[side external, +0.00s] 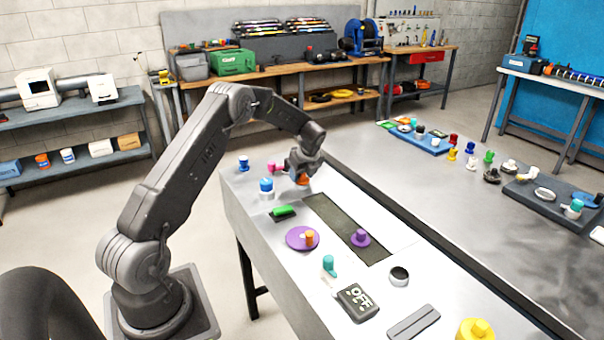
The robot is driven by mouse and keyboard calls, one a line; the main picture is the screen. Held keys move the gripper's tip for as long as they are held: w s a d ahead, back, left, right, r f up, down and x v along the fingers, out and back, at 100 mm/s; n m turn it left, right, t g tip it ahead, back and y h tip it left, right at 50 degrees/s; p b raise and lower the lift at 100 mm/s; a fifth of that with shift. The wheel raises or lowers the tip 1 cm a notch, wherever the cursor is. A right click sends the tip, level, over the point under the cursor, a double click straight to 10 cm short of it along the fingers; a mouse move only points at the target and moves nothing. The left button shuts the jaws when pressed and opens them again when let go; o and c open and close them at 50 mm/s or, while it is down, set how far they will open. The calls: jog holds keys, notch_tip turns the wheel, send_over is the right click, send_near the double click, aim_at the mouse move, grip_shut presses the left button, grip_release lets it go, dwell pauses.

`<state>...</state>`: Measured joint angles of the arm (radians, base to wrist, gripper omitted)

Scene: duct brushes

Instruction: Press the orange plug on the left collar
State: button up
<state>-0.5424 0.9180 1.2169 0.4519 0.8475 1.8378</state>
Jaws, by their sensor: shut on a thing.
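My gripper (301,172) is at the far end of the white work strip, pointing down and shut on an orange piece (303,180), which looks like the orange plug. The jaws and wrist hide most of the piece, and I cannot tell whether it touches anything below. A second orange peg (309,238) stands on a purple disc (295,239) nearer the camera. No collar is clear under my gripper. A dark ring with a pale centre (399,275) lies at the near right and may be a collar; I cannot tell which is the left collar.
A pink piece (272,167) and a blue-and-white piece (266,187) stand left of my gripper. A green block (283,212), a purple knob (360,238), a teal peg (328,265) and an OFF box (357,302) are nearer. Several coloured pieces stand across the grey table.

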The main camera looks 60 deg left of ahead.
jog(key=shift+f, duration=0.1)
dwell(0.7)
jog(key=o, duration=1)
jog(key=shift+o, duration=0.3)
jog(key=o, duration=0.3)
jog(key=shift+r, duration=3.55)
jog(key=shift+c, duration=0.4)
grip_shut()
